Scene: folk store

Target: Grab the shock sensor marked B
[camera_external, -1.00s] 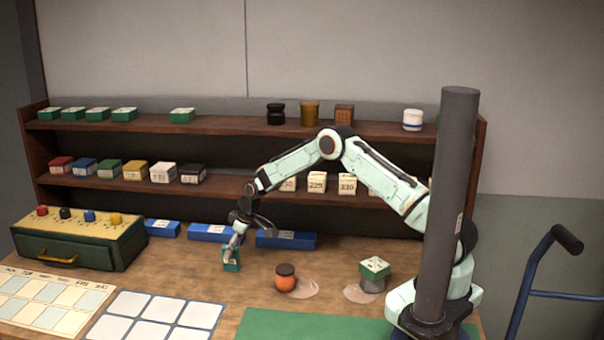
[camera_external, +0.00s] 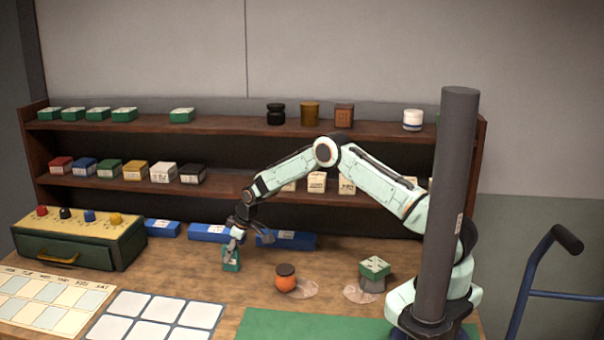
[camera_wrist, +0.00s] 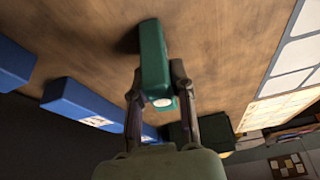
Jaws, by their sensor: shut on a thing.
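A small green box (camera_wrist: 152,60) is between the two fingers of my gripper (camera_wrist: 160,98) in the wrist view. The fingers are shut on its near end, which has a round white spot. In the external view the same green box (camera_external: 231,260) is under my gripper (camera_external: 234,244), low over the wooden table behind the white grid. Its pale marking is too small to read, so I cannot tell if it is B. I cannot tell clearly whether it touches the table. Similar green boxes (camera_external: 124,114) stand on the top shelf.
Blue bins (camera_external: 208,233) lie behind my gripper. A green-and-cream drawer box (camera_external: 80,240) is to the left. An orange jar (camera_external: 285,280) and a green-topped block (camera_external: 374,270) stand to the right. A white grid (camera_external: 150,318) lies in front.

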